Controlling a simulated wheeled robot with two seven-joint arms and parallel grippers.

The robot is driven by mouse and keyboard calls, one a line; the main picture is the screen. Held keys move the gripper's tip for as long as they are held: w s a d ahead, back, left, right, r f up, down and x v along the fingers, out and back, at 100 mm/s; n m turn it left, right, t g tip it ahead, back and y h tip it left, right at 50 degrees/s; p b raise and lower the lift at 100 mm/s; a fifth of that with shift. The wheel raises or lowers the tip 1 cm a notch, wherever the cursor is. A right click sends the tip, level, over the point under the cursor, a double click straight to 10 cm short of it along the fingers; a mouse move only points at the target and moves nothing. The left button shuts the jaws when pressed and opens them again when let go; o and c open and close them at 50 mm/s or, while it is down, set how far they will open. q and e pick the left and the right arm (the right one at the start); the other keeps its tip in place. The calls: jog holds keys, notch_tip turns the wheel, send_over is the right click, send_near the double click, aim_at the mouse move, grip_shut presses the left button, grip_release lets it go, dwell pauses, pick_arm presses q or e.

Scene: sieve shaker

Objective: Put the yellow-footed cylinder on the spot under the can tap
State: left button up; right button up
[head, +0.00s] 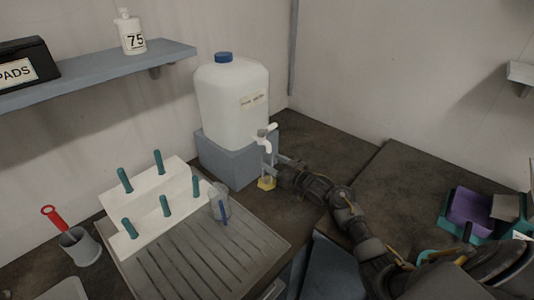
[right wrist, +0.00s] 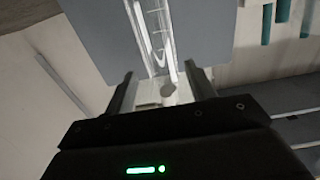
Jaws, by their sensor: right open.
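The yellow-footed cylinder (head: 267,184) stands upright on the dark worktop in front of the grey-blue block, below the white can tap (head: 265,141). Its clear tube (right wrist: 152,28) shows in the right wrist view, upside down, reaching between the fingers. My right gripper (head: 278,166) is at the cylinder's upper part, just below the tap. In the right wrist view its two fingers (right wrist: 160,90) are open, one on each side of the tube. Whether either finger touches the tube I cannot tell. The spot under the tap is not visible. My left gripper is not in view.
The white can (head: 231,100) sits on the grey-blue block (head: 226,160). Left are a white peg rack (head: 150,215) with teal pegs, a clear vessel (head: 219,200) and a ribbed drainer (head: 215,265). A teal tray (head: 448,222) stands right. Worktop behind my right arm is clear.

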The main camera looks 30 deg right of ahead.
pick_arm(q)
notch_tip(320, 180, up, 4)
jog(key=p, duration=0.2)
jog(key=shift+p, duration=0.4)
pick_arm(e)
jog(key=v, duration=0.7)
jog(key=shift+s, duration=0.1)
